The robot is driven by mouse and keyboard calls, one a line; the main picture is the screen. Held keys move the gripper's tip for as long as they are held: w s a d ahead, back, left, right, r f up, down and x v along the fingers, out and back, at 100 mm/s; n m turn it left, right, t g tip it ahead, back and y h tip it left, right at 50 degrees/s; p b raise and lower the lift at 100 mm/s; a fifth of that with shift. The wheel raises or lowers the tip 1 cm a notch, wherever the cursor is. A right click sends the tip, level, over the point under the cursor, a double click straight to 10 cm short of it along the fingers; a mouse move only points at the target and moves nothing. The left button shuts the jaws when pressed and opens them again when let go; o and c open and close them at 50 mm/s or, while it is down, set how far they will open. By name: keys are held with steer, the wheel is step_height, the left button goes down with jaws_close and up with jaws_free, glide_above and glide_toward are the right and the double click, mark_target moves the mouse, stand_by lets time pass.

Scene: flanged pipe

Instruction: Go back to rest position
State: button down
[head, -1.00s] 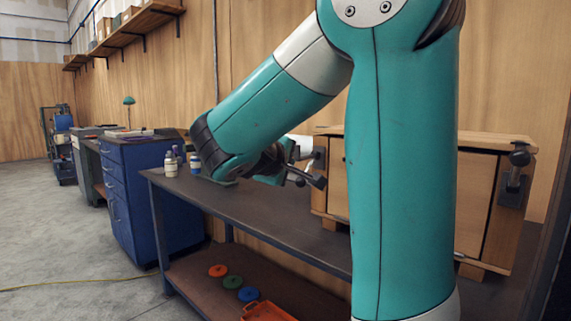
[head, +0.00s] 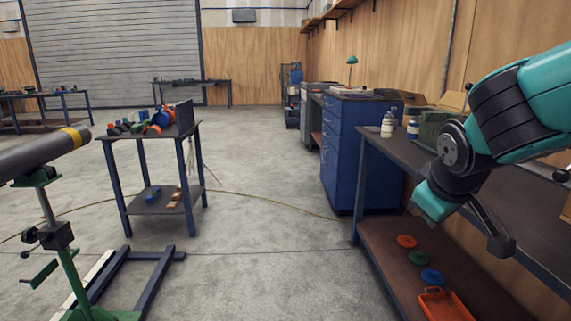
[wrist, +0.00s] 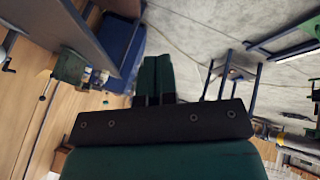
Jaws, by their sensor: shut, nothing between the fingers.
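My gripper (wrist: 155,75) shows in the wrist view as two teal fingers side by side beyond a black bar. They are shut with nothing between them. In the head view my arm comes in from the right edge, bent down at the wrist in front of the long dark workbench (head: 398,153). The fingertips are hard to make out there. A grey pipe (head: 45,150) with a yellow band rests on a green stand (head: 68,265) at the far left, well apart from my arm.
A small table (head: 150,201) with coloured parts stands at centre left. A blue drawer cabinet (head: 342,165) and white bottles (head: 387,126) are near the workbench's far end. Coloured discs (head: 406,242) and an orange tray (head: 445,306) lie on its lower shelf. Open concrete floor lies between.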

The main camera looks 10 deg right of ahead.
steer(key=s+a+f+n+g+y, duration=0.1)
steer(key=s+a+n+g+y, duration=0.2)
steer(key=s+a, duration=0.55)
steer(key=s+a+f+n+g+y, duration=0.15)
steer(key=s+a+y, duration=0.3)
steer(key=a, duration=0.65)
step_height(320, 180, up, 13)
steer(key=s+g+p, duration=0.1)
steer(key=p, duration=1.1)
steer(key=shift+s+a, duration=0.25)
steer(key=shift+s, duration=0.1)
steer(key=shift+d, duration=0.1)
